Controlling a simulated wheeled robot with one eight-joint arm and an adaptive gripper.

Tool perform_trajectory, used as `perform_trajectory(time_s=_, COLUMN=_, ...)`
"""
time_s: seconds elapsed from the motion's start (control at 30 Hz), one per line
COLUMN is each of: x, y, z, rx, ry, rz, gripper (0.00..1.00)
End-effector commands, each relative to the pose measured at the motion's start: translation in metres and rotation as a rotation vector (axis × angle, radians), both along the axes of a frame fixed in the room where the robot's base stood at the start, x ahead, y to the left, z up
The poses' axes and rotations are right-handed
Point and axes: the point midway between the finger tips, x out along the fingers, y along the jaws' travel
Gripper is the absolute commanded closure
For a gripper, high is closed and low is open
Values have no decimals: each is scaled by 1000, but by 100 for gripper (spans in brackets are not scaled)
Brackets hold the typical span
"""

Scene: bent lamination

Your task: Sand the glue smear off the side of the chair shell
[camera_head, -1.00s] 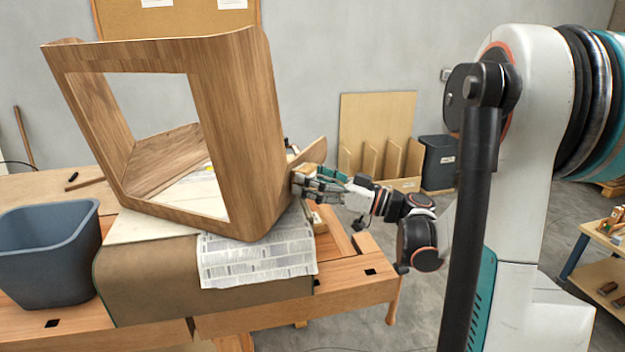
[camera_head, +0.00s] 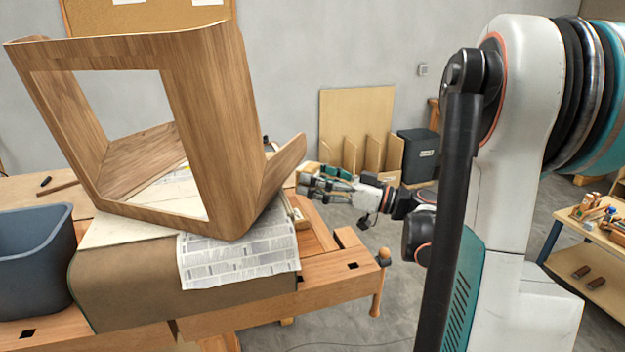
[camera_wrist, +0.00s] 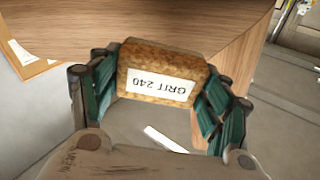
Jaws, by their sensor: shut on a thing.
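The wooden chair shell (camera_head: 225,120) stands tilted on a padded support on the bench, with a side flange at its lower right. In the wrist view, its wood-grain surface (camera_wrist: 90,28) fills the top behind my gripper. My gripper (camera_head: 302,183) is right of the shell in the head view, with a visible gap from the flange. In the wrist view, it is shut on a tan sanding block (camera_wrist: 155,62) labelled "GRIT 240", held between teal-padded fingers. The wrist view does not clearly show whether block and shell touch. I cannot make out the glue smear.
A newspaper sheet (camera_head: 238,255) hangs over the padded support (camera_head: 130,285). A blue-grey bin (camera_head: 35,265) is at the left. The wooden workbench (camera_head: 335,270) has a vise handle at right. A low shelf cart (camera_head: 590,275) stands far right, with open floor between.

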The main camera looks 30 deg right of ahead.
Motion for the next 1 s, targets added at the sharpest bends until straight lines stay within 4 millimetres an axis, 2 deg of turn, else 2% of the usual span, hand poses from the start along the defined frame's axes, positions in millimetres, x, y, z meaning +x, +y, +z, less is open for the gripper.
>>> perform_trajectory(time_s=0.17, x=-2, y=-2, z=0, rx=0, ry=0, rz=-1, gripper=49)
perform_trajectory(time_s=0.5, x=-22, y=-19, z=0, rx=1, ry=0, rz=-2, gripper=49)
perform_trajectory(time_s=1.0, x=-23, y=-19, z=0, rx=0, ry=0, rz=0, gripper=49)
